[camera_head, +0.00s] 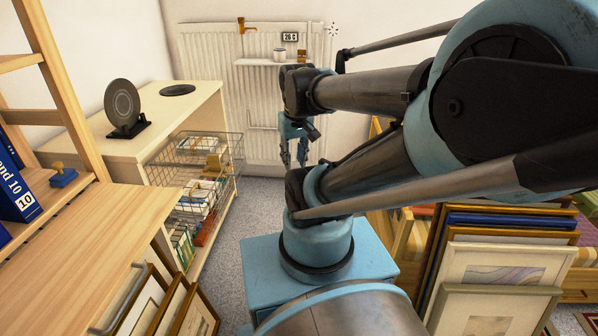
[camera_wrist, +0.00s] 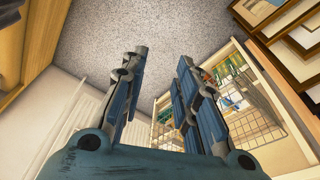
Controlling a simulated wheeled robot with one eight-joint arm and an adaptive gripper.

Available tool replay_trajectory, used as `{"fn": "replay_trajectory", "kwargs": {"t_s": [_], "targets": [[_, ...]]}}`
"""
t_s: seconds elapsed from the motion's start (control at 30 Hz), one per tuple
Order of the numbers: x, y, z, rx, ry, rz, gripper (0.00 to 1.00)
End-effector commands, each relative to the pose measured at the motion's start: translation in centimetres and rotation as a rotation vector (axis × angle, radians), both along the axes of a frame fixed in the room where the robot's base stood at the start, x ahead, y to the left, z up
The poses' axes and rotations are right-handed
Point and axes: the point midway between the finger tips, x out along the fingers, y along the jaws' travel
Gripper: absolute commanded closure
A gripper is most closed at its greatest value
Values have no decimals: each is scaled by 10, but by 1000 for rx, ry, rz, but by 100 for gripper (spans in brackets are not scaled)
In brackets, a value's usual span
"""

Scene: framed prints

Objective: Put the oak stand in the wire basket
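The wire basket (camera_head: 239,158) hangs at the end of the pale cabinet, left of my gripper in the head view. Its mesh also shows in the wrist view (camera_wrist: 254,128), beyond the right finger. A small tan wooden piece (camera_head: 214,162), which looks like the oak stand, sits inside the basket near its right side, above books or boxes; I cannot tell its exact shape. My gripper (camera_head: 294,158) hangs pointing down in front of the radiator, apart from the basket. In the wrist view its two fingers (camera_wrist: 160,95) are spread with nothing between them.
A dark round plate (camera_head: 123,105) stands on a black holder on the cabinet top (camera_head: 160,112), beside a black disc (camera_head: 177,90). A wooden-handled stamp (camera_head: 62,176) is on the left shelf. Framed prints (camera_head: 500,275) lean at right. A radiator (camera_head: 215,62) backs the scene.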

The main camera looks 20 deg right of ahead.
Motion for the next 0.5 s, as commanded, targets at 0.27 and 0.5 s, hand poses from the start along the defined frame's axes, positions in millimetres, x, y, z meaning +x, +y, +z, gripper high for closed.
{"fn": "replay_trajectory", "kwargs": {"t_s": [0.27,0.5], "targets": [[-32,-9,-27,10,-12,-82,71],[-34,-9,-30,12,-14,-91,71]]}}
